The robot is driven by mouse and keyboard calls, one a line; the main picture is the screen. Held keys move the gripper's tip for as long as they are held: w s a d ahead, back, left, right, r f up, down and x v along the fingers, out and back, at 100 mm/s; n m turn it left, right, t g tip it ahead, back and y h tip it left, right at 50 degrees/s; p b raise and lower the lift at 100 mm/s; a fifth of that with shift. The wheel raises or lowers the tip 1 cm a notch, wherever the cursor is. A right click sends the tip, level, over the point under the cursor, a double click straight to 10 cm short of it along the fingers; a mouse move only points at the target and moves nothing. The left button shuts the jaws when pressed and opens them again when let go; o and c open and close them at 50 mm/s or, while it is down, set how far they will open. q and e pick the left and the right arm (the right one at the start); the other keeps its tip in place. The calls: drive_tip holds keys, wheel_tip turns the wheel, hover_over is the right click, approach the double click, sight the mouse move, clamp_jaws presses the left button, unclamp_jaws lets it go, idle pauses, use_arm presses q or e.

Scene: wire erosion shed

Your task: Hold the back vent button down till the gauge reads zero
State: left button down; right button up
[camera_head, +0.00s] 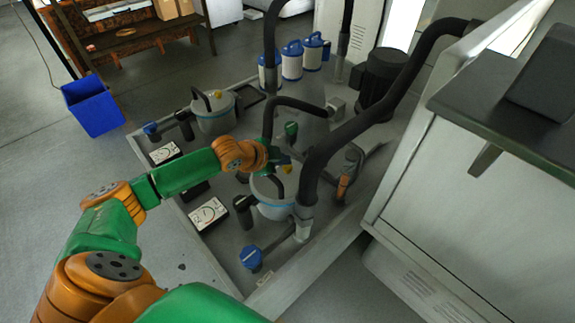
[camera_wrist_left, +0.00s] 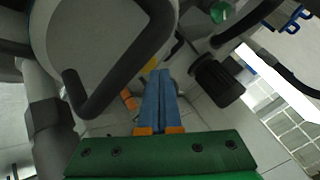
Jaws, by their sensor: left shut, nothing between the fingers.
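Two pale grey vessels with black handles stand in the skid. The back vessel (camera_head: 214,118) has a yellow button (camera_head: 217,93) on its lid, with nothing of mine near it. The front vessel (camera_head: 276,208) is partly under my left gripper (camera_head: 284,160), which is shut and empty above its lid. In the left wrist view, the blue fingers (camera_wrist_left: 159,80) lie together beside a black handle (camera_wrist_left: 125,75); a small yellow patch shows by their tips. The back gauge (camera_head: 164,153) and front gauge (camera_head: 208,213) have white faces; their readings are too small to tell. My right gripper is out of view.
Thick black hoses (camera_head: 395,85) arch over the skid on the right, close to my left gripper. A grey cabinet (camera_head: 480,185) stands at the right. Blue-and-white canisters (camera_head: 292,60) stand behind. A blue bin (camera_head: 93,106) is on open floor at the left.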

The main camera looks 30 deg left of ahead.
sight(283, 169)
use_arm(q)
drive_tip(key=shift+f, duration=0.55)
idle(1.9)
drive_tip(key=shift+r, duration=0.1)
idle(0.9)
drive_tip(key=shift+r+p, duration=0.9)
drive_tip(key=shift+p, duration=0.05)
wheel_tip(283, 169, up, 5)
drive_tip(key=p, duration=0.6)
drive_tip(key=shift+r, duration=0.1)
drive_tip(key=shift+f, duration=0.2)
